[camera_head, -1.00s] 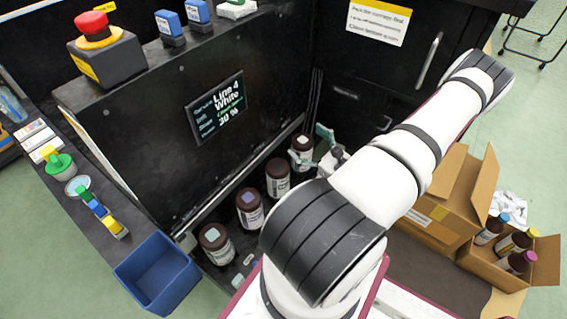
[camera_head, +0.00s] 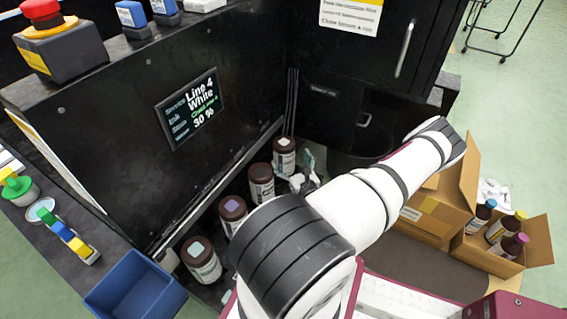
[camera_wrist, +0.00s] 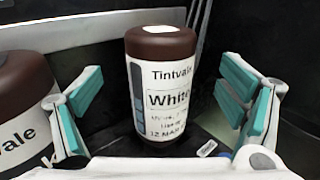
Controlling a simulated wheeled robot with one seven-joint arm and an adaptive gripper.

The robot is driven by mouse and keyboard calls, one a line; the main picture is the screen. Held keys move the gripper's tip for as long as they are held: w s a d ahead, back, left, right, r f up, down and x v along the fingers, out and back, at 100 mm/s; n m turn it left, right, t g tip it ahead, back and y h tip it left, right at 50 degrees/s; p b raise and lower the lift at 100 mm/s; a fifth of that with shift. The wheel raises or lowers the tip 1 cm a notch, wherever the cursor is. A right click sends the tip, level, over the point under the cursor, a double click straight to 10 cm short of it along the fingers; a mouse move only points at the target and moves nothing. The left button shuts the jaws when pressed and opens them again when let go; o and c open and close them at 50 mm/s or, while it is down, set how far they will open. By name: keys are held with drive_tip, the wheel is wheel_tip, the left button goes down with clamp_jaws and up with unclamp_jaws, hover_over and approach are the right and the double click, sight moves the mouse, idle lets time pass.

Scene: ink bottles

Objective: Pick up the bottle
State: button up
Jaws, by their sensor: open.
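A dark brown bottle with a white label reading "Tintvale White" (camera_wrist: 163,85) stands upright in the wrist view. It appears to be the farthest of the row of brown bottles in the head view (camera_head: 284,155). My gripper (camera_wrist: 168,97) is open, with teal pads to the left and right of this bottle. Gaps show on both sides, and no pad visibly touches it. In the head view my gripper (camera_head: 304,170) is low, just right of the bottle and partly hidden by my arm.
Another brown bottle (camera_wrist: 22,105) stands close at left, beside the left finger. More bottles (camera_head: 232,213) line the black machine's foot. A black wall is close behind. A blue bin (camera_head: 135,290) and cardboard boxes (camera_head: 440,205) stand apart.

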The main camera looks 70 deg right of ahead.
sight(284, 148)
drive_tip(key=shift+b+x, duration=1)
drive_tip(key=shift+x, duration=2)
drive_tip(key=shift+c, duration=0.3)
